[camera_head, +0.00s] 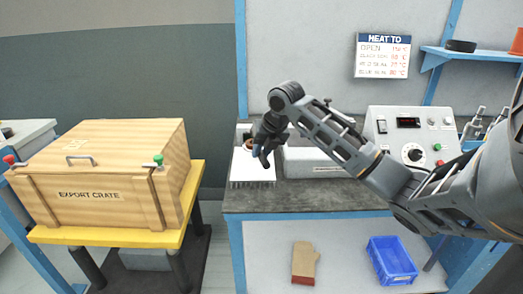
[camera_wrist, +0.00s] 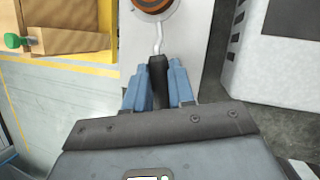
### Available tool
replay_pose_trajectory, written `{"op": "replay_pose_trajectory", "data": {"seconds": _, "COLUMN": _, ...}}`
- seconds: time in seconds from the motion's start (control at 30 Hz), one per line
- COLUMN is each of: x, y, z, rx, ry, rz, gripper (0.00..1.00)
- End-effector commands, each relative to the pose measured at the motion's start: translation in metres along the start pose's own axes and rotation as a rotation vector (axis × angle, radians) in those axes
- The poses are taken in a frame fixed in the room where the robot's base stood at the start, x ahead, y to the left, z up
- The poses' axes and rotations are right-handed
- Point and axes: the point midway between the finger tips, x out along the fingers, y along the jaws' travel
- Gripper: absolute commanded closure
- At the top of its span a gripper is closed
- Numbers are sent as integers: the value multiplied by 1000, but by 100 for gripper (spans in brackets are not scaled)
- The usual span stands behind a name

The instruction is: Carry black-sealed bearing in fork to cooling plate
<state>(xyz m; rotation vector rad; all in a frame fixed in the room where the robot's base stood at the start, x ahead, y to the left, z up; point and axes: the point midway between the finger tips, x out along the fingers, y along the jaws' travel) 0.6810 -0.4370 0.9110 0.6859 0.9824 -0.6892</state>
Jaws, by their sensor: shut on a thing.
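My gripper (camera_head: 262,155) is over the left end of the bench. In the wrist view its blue fingers (camera_wrist: 158,88) are shut on the black handle of the fork (camera_wrist: 158,72). The fork's bent metal shank runs forward to a round head at the top edge. The bearing (camera_wrist: 152,4), brown-orange with a dark edge, sits at that head and is partly cut off by the frame. The pale cooling plate (camera_head: 252,174) with a finned front edge lies below my gripper and the fork. I cannot tell whether the bearing touches the plate.
A grey box (camera_head: 315,165) stands on the bench just right of the plate. A control unit (camera_head: 410,135) with a dial is further right. A wooden export crate (camera_head: 105,180) sits on a yellow table to the left, across a gap. A blue bin (camera_head: 392,262) is below the bench.

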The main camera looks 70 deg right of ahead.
Motion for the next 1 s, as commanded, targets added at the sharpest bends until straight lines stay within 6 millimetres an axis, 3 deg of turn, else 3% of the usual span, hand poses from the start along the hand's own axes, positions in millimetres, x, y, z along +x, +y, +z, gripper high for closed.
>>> {"op": "replay_pose_trajectory", "data": {"seconds": 1.0, "x": 25, "y": -6, "z": -10, "rx": 0, "ry": -2, "rz": 0, "gripper": 100}}
